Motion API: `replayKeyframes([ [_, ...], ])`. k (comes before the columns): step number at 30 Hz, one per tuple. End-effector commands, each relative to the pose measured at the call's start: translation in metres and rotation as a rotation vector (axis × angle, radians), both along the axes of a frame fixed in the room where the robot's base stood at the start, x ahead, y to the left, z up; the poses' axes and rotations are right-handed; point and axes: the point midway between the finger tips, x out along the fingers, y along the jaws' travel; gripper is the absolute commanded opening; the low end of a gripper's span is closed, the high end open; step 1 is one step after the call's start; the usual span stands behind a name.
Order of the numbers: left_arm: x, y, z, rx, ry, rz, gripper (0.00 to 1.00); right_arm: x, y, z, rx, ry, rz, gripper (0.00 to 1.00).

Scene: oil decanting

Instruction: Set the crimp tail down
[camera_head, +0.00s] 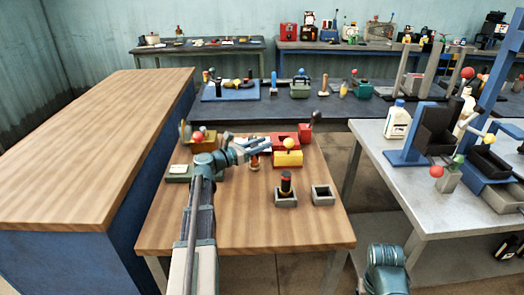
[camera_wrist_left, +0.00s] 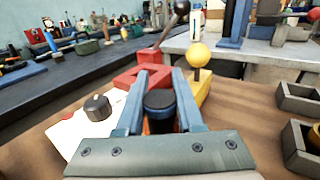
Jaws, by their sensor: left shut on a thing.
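My left gripper (camera_head: 262,146) is above the small wooden table, its arm reaching in from the left. It is shut on a dark-capped piece with an orange-red body, likely the crimp tail (camera_head: 254,162). In the left wrist view the dark cap (camera_wrist_left: 159,99) sits between the two blue fingers (camera_wrist_left: 158,112), and most of its body is hidden. I cannot tell whether its foot touches the table. A similar black piece with an orange band (camera_head: 286,185) stands in a grey square holder (camera_head: 286,200). My right gripper is not in view.
A yellow block with a yellow ball knob (camera_head: 288,158) and a red fixture with a lever (camera_head: 305,132) stand close beside the gripper. An empty grey box (camera_head: 322,195) is to the right. A white plate with a black knob (camera_wrist_left: 65,135) is near. The table front is clear.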

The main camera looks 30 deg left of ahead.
Motion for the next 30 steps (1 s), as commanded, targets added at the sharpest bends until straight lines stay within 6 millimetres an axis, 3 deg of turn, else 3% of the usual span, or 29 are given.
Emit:
replayKeyframes([
  [11, 0.0, -0.0002, -0.0045, 0.0, 0.0, 0.0, 0.0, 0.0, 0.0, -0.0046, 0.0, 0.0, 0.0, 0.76],
  [12, 0.0, -0.0002, -0.0047, 0.0, 0.0, 0.0, 0.38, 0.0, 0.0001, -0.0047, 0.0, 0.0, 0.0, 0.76],
  [17, 0.0, -0.0002, -0.0035, 0.0, 0.0, 0.0, 0.66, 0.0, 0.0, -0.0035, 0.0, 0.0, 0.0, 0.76],
  [28, 0.0, -0.0002, 0.0022, 0.0, 0.0, 0.0, 0.66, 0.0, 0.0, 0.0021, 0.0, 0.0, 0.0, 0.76],
  [30, -0.0094, 0.0037, -0.0005, 0.0, 0.0, 0.002, 0.66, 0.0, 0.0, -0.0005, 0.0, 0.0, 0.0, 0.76],
])
